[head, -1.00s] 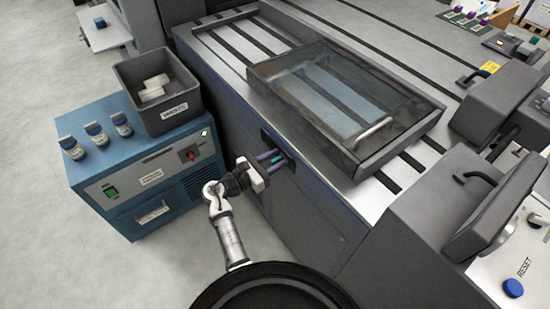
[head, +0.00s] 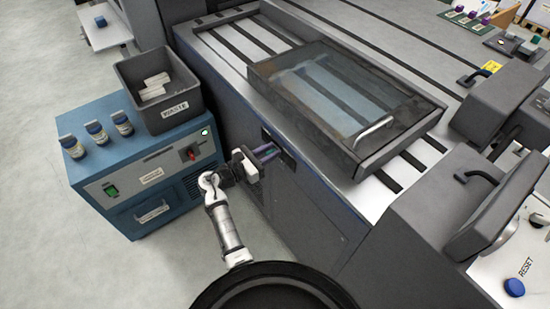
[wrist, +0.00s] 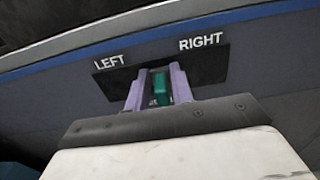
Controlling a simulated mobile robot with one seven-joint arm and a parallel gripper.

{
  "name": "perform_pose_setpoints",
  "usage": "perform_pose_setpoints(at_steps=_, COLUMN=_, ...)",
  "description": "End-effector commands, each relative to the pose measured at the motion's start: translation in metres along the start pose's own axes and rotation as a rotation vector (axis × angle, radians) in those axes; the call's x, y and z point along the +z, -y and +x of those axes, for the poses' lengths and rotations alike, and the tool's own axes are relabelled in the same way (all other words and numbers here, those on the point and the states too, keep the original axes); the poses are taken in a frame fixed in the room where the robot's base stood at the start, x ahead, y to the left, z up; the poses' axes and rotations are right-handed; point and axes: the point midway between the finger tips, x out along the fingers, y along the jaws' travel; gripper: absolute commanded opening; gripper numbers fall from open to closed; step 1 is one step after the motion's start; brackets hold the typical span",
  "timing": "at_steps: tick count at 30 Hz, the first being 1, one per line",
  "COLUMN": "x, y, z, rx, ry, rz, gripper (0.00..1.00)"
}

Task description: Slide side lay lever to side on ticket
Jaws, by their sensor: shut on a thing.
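The side lay lever, a small teal block (wrist: 159,88), stands in a dark plate (wrist: 210,68) marked LEFT and RIGHT, near the plate's middle in the wrist view. My gripper (wrist: 158,88) has its two purple fingers on either side of the lever and is shut on it. In the head view my gripper (head: 267,152) reaches the plate (head: 287,158) on the machine's front side, and the lever is hidden there. A small yellow card (head: 490,66) lies on the machine at the upper right; its writing is too small to read.
A blue cabinet (head: 150,190) with a grey waste bin (head: 158,104) and several small jars stands left of my arm. A glass-topped cover (head: 345,100) lies on the machine above the plate.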

Motion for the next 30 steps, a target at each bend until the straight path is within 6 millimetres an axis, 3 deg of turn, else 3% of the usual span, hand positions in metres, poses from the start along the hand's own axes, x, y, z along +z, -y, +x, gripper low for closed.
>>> perform_pose_setpoints(at_steps=1, x=-0.001, y=-0.012, z=-0.001, rx=0.004, ry=0.0, rz=0.001, gripper=0.0)
perform_pose_setpoints(at_steps=6, x=-0.001, y=-0.035, z=-0.001, rx=0.003, ry=0.0, rz=0.001, gripper=0.0)
perform_pose_setpoints(at_steps=18, x=0.0, y=-0.044, z=-0.001, rx=0.008, ry=0.0, rz=0.001, gripper=0.0)
perform_pose_setpoints(at_steps=19, x=0.0, y=-0.044, z=-0.002, rx=0.009, ry=0.0, rz=0.001, gripper=0.24)
perform_pose_setpoints(at_steps=21, x=0.001, y=-0.044, z=-0.002, rx=0.009, ry=0.0, rz=0.001, gripper=0.34)
perform_pose_setpoints(at_steps=30, x=0.0, y=-0.042, z=-0.001, rx=0.004, ry=0.0, rz=0.001, gripper=0.35)
